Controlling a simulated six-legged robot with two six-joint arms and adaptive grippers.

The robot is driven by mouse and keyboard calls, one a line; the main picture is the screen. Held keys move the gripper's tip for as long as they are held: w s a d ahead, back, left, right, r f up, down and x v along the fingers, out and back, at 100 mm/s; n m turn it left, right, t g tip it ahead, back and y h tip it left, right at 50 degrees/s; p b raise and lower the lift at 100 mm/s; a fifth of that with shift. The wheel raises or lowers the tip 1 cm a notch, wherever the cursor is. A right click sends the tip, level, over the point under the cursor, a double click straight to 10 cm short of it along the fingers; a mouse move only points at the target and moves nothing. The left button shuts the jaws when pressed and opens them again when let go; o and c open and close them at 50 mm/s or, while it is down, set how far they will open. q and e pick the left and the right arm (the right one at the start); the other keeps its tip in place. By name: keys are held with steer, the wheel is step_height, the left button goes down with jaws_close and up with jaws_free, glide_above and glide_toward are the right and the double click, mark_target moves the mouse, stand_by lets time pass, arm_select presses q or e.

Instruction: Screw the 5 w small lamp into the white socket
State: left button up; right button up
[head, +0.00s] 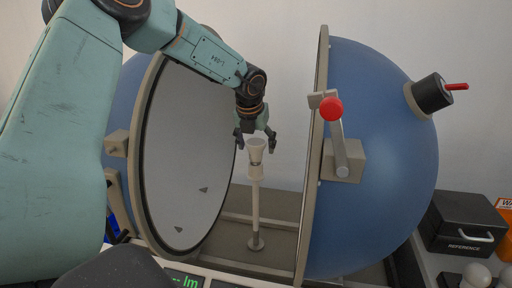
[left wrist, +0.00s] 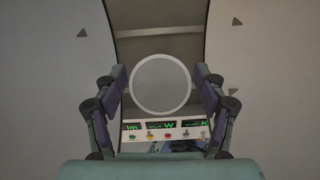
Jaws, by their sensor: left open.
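A pale, flared lamp (head: 258,146) stands upright at the top of the white socket (head: 256,173), which sits on a thin post between the two halves of the open sphere. A narrow darker band shows where the lamp meets the socket; I cannot tell how deep the thread sits. My left gripper (head: 270,143) is open just above and around the lamp, its fingers apart from it on both sides. In the left wrist view the lamp's round face (left wrist: 160,83) lies between the open fingers. My right gripper is not in view.
The blue sphere half (head: 385,150) with a red-knobbed lever (head: 331,108) stands close to the right. The grey-lined half (head: 185,150) is on the left. A black REFERENCE box (head: 463,225) and pale bulbs (head: 476,275) are at far right. A display panel (left wrist: 165,133) shows below the lamp.

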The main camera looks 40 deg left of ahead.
arm_select(q)
steer(key=shift+f+n+y+b, duration=0.1)
steer(key=shift+n+y+b, duration=0.25)
steer(key=shift+n, duration=0.55)
steer(key=n+g+y, duration=0.1)
steer(key=n, duration=0.2)
steer(key=shift+n+g, duration=0.6)
steer(key=shift+n, duration=0.6)
steer(key=n, duration=0.2)
steer(key=n+g+y+p, duration=0.1)
steer(key=n, duration=0.1)
steer(key=shift+g, duration=0.3)
steer(key=shift+c, duration=0.2)
